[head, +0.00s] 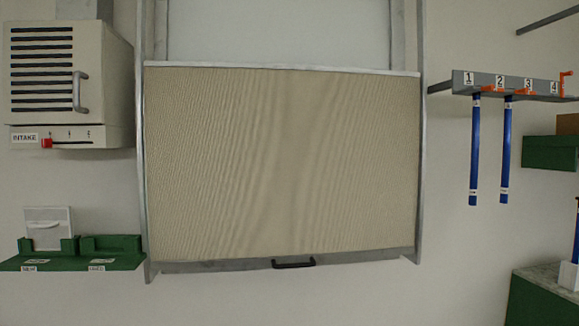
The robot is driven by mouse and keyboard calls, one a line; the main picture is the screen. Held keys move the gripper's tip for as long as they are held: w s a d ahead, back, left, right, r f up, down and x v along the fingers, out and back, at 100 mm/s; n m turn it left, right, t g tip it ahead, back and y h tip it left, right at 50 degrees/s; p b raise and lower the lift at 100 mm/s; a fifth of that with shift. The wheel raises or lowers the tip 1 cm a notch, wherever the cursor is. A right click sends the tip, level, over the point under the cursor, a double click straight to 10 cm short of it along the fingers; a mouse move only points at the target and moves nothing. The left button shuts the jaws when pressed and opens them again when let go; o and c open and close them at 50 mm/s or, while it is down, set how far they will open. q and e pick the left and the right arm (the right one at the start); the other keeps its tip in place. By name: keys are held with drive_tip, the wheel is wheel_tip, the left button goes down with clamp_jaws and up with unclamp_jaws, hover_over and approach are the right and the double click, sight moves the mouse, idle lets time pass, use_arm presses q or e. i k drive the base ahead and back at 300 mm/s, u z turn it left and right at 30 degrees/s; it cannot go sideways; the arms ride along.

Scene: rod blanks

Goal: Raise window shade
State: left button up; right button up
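The window shade (283,160) is a beige, finely ribbed panel in the middle of the head view. It runs between two grey side rails (421,150). A pale bar tops it, and a plain grey-white pane (280,33) shows above that bar. A grey bottom bar (220,265) carries a black handle (293,263) near its middle, close to the lower ends of the rails. Neither of my grippers is in view.
A vented intake box (55,85) with a handle hangs at upper left, above a green shelf (115,262). At right, a numbered rack (510,84) holds two blue rods (475,150). A green-sided counter (540,300) stands at lower right. The wall below the shade is clear.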

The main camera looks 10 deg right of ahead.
sight(281, 165)
drive_tip(key=u, duration=0.5)
drive_tip(key=i, duration=1.15)
drive_tip(key=z, duration=0.55)
